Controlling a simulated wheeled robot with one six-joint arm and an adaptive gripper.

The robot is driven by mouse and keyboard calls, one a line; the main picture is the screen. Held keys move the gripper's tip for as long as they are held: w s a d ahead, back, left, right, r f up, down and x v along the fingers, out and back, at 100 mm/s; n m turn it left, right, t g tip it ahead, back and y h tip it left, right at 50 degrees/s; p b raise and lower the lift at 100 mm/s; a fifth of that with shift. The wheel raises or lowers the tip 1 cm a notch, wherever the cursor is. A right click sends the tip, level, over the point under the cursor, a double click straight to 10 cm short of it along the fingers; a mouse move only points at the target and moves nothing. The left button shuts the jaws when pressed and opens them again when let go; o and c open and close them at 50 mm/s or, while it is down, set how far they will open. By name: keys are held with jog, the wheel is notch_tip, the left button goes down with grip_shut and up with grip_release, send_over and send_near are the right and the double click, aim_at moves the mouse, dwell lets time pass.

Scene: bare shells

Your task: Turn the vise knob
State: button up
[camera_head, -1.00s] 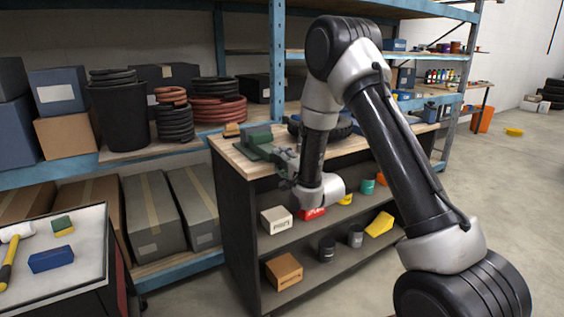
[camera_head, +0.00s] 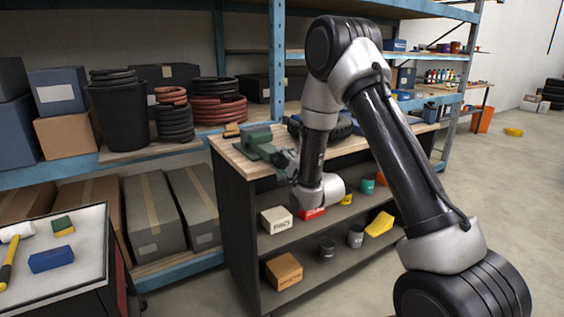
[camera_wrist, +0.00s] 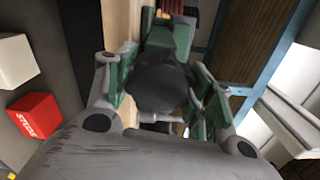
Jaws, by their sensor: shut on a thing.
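The green vise (camera_head: 260,143) is mounted at the front left corner of the workbench. In the wrist view, the vise body (camera_wrist: 172,38) runs away from me at the top middle. Its dark round knob (camera_wrist: 162,88) faces the camera. My gripper (camera_wrist: 160,95) has one finger on each side of the knob and is shut on it. The head view shows my gripper (camera_head: 286,166) small at the near side of the vise, with the knob hidden there. Exact finger contact is hard to see.
The wooden benchtop (camera_head: 232,155) has open shelves below holding a white box (camera_head: 276,221), a red box (camera_head: 311,212) and several cans. A blue shelving rack (camera_head: 278,70) stands behind. A tool cart (camera_head: 85,255) is at lower left.

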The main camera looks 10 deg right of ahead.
jog(key=o, duration=1)
jog(key=shift+c, duration=0.2)
jog(key=shift+s, duration=0.1)
jog(key=v, duration=0.7)
jog(key=shift+s, duration=0.15)
jog(key=shift+d, duration=0.1)
